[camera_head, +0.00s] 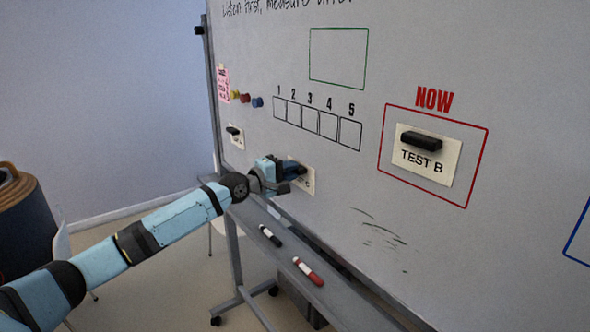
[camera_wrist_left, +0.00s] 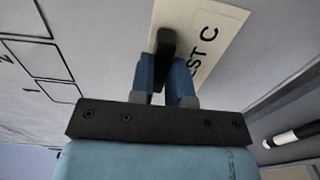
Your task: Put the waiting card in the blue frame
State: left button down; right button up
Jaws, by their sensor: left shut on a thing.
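A cream card marked TEST C (camera_head: 307,181) is flat against the whiteboard, partly hidden by my gripper. It also shows in the left wrist view (camera_wrist_left: 222,22). My left gripper (camera_head: 289,169) is shut on the card's black handle (camera_wrist_left: 167,47). The blue frame (camera_head: 574,232) is drawn on the board at the far right of the head view, cut off by the picture's edge; the part inside it that shows is bare. My right gripper is not in view.
A TEST B card (camera_head: 426,161) sits inside the red NOW frame (camera_head: 484,160). A smaller card (camera_head: 238,143) with a black handle is at the left. Coloured magnets (camera_head: 245,98) are above it. A black marker (camera_head: 270,236) and red marker (camera_head: 308,271) lie on the ledge.

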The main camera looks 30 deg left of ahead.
pick_arm(q)
jog(key=shift+s+a, duration=0.1)
jog(key=shift+s, duration=0.05)
jog(key=shift+s+a, duration=0.25)
jog(key=shift+s, duration=0.4)
jog(key=shift+s+p, duration=0.1)
jog(key=shift+p, duration=0.2)
jog(key=shift+p+v, duration=0.35)
jog(key=shift+v, duration=2.2)
jog(key=shift+d, duration=0.1)
